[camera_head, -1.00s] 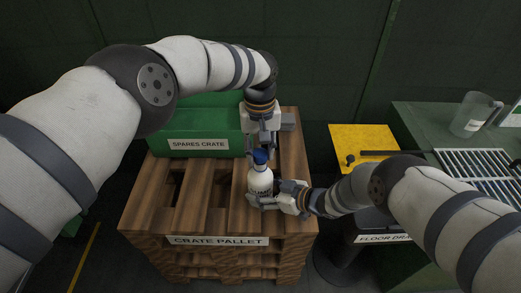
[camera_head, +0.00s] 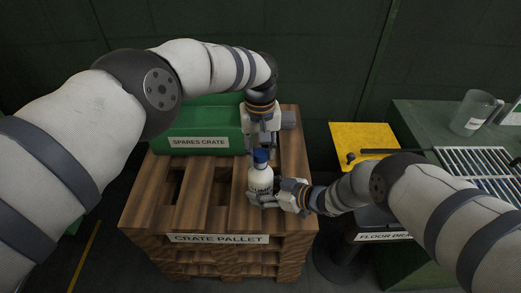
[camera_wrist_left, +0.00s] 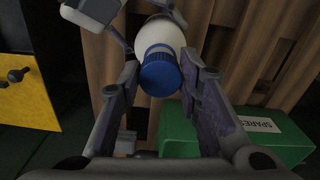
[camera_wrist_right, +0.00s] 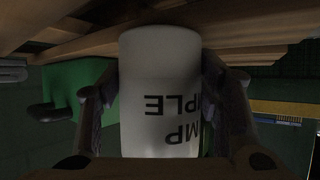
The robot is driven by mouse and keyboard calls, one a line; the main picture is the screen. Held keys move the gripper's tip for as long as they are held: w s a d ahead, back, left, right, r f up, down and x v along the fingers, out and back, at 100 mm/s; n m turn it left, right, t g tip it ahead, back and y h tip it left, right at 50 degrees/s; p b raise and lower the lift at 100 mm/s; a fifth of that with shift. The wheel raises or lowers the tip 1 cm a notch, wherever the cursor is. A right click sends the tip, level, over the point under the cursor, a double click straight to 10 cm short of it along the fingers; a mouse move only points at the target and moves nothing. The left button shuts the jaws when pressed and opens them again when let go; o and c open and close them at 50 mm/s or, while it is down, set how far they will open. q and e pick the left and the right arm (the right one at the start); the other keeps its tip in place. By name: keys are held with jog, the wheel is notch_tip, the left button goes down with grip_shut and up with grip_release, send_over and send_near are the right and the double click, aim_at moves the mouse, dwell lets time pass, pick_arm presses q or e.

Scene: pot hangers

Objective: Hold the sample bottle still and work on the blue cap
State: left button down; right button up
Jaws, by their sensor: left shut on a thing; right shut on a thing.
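The white sample bottle (camera_head: 260,178) stands upright at the right side of the crate pallet (camera_head: 190,205), with the blue cap (camera_head: 261,156) on top. My left gripper (camera_head: 262,146) comes down from above. In the left wrist view its fingers lie on both sides of the blue cap (camera_wrist_left: 160,75), shut on it. My right gripper (camera_head: 262,202) comes in from the right, shut on the bottle's lower body. In the right wrist view the bottle (camera_wrist_right: 160,90) fills the space between the fingers, and its black lettering shows upside down. The bottle's base is hard to see.
The green spares crate (camera_head: 205,128) sits at the back of the pallet, close to my left gripper. A yellow panel (camera_head: 360,140) with a dark handle is to the right. A green bench (camera_head: 430,120) with a clear jug (camera_head: 476,112) and a metal grate (camera_head: 480,162) stands at far right.

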pick_arm(q)
jog(key=shift+f, duration=0.85)
dwell(0.3)
jog(key=m, duration=1.6)
jog(key=shift+m, duration=0.4)
jog(key=m, duration=0.5)
jog(key=shift+d, duration=0.1)
jog(key=c, duration=1.1)
grip_release()
jog(key=shift+f, duration=0.1)
